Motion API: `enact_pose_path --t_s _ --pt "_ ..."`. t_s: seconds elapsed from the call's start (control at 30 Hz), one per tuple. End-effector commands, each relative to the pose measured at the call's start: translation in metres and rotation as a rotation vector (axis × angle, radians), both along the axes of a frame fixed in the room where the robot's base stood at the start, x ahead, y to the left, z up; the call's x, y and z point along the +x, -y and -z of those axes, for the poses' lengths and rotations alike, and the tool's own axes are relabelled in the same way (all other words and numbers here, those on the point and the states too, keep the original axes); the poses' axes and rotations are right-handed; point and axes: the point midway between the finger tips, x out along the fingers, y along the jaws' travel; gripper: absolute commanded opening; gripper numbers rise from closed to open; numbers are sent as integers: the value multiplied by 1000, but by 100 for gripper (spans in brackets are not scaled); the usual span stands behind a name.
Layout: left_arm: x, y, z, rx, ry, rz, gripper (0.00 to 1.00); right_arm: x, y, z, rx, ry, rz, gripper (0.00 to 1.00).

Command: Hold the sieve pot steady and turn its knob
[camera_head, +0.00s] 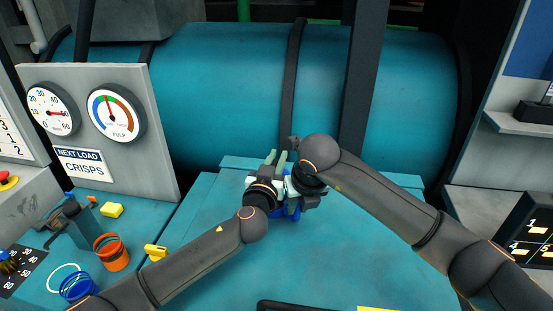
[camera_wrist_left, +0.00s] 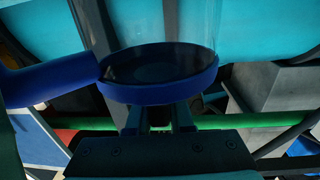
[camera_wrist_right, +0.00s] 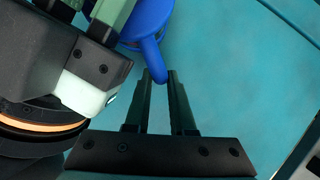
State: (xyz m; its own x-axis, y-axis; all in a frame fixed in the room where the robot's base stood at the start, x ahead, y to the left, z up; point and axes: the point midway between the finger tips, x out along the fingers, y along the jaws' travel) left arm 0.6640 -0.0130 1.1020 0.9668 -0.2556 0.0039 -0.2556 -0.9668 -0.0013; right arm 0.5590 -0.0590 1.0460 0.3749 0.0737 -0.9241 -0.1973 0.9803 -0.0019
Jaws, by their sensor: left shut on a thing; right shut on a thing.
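The blue sieve pot (camera_head: 287,214) is mostly hidden by my grippers above the teal top. In the left wrist view its round blue rim (camera_wrist_left: 160,95) surrounds a dark face, and a thick blue bar runs off left. My left gripper (camera_head: 274,160) is shut on the pot; its fingers (camera_wrist_left: 158,114) reach under the rim. My right gripper (camera_wrist_right: 160,76) is shut on a blue rod-like part (camera_wrist_right: 151,60) that sticks out from the pot; whether this is the knob I cannot tell. The two grippers are close together.
A large teal drum (camera_head: 225,90) stands behind. On the left are a gauge panel (camera_head: 100,160), a yellow block (camera_head: 112,210), another yellow piece (camera_head: 155,252), an orange cup (camera_head: 112,253) and a blue cup (camera_head: 76,287).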

Motion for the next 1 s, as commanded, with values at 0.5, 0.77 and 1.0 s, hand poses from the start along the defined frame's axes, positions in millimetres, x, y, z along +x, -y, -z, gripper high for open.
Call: enact_pose_path --t_s 0.5,0.77,1.0 --pt "-2 0 -3 -6 3 -64 0 -1 -3 1 2 -1 -7 0" --pt "-1 -2 -2 -3 0 -67 0 -1 -3 1 2 1 -7 0" --pt "-1 -3 0 -2 -2 -70 44 0 -2 0 2 2 -6 0"
